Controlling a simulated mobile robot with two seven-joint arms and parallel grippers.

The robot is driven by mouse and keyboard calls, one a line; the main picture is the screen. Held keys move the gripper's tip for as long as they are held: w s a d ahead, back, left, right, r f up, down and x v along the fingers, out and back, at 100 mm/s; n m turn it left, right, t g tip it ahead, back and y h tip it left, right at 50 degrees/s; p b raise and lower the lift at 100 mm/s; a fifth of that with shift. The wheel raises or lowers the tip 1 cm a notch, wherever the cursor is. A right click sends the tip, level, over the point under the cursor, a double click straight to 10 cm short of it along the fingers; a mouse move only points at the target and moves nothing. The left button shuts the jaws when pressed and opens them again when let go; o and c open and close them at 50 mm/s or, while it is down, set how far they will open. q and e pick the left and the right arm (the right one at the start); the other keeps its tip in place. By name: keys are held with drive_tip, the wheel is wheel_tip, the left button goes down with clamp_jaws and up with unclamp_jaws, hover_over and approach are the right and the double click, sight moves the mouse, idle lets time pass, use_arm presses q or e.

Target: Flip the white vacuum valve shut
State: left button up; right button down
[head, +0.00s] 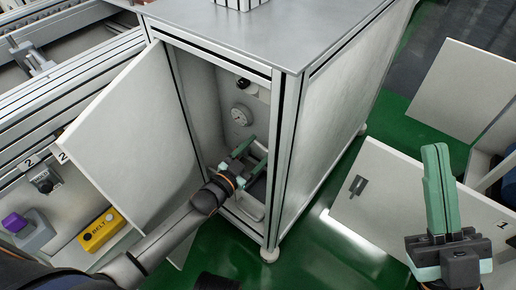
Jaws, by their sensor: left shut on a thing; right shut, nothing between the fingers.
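My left gripper (260,149) reaches through the open front of the grey-white cabinet (322,130). Its green fingers are inside, below a round pale gauge (241,115) on the inner back wall. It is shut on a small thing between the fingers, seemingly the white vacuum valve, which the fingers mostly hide. I cannot tell how the valve is turned. My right gripper (437,150) is at the right, outside the cabinet, fingers pointing up, shut and empty.
The cabinet door (130,135) stands open at the left. A black knob (243,84) is above the gauge. A yellow belt control box (100,230) and a purple button (14,222) are at lower left. White panels (385,200) stand at the right above green floor.

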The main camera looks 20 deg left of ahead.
use_arm(q)
drive_tip(key=shift+n+p, duration=0.45)
drive_tip(key=shift+n, duration=0.15)
drive_tip(key=shift+f+n, duration=0.3)
drive_tip(key=shift+n, duration=0.6)
drive_tip(key=o, duration=1.3)
drive_tip(key=shift+o, duration=0.2)
